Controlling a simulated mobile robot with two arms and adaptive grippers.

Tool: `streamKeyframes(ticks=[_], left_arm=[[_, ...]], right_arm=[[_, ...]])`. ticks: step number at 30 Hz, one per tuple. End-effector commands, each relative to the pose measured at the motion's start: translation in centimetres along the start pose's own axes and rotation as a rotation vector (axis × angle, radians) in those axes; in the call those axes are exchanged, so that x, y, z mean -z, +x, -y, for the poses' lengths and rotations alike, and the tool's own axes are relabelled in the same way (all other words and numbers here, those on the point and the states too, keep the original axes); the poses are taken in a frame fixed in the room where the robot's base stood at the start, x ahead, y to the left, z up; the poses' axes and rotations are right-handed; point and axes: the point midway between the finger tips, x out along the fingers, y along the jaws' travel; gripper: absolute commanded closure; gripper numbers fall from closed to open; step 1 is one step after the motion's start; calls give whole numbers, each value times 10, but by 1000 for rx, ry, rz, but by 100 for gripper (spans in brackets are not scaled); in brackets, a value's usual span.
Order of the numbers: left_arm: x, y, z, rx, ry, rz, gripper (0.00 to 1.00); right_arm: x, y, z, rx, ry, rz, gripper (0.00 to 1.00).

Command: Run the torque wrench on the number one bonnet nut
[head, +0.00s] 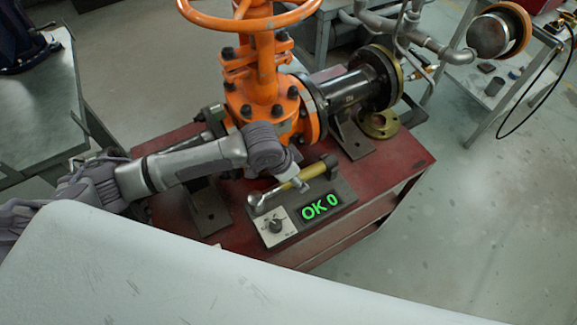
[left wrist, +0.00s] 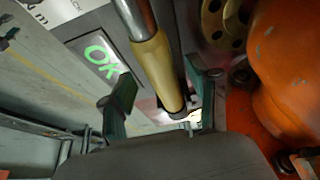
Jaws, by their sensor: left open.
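The torque wrench has a yellow grip (head: 308,173) and a chrome head (head: 257,199). It lies across a dark tester with a green "OK 0" display (head: 320,206). My left gripper (head: 293,180) is over the wrench. In the left wrist view my open fingers (left wrist: 162,90) are on either side of the yellow grip (left wrist: 155,70), and I cannot tell whether they touch it. The orange gate valve (head: 262,75) stands behind, with dark bonnet nuts (head: 246,111) on its flange. No number shows on a nut. My right gripper is out of view.
The red bench (head: 405,160) carries the valve, the black flanged pipe (head: 350,88) and a loose brass ring (head: 378,124). The orange handwheel (head: 250,18) rises above. Grey benches stand at left and right. The floor at right is clear.

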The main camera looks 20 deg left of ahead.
Motion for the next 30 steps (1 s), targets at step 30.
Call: streamKeyframes(ticks=[30], left_arm=[[1, -106, 1, 1, 0, -4, 39]], right_arm=[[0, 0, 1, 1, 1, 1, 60]])
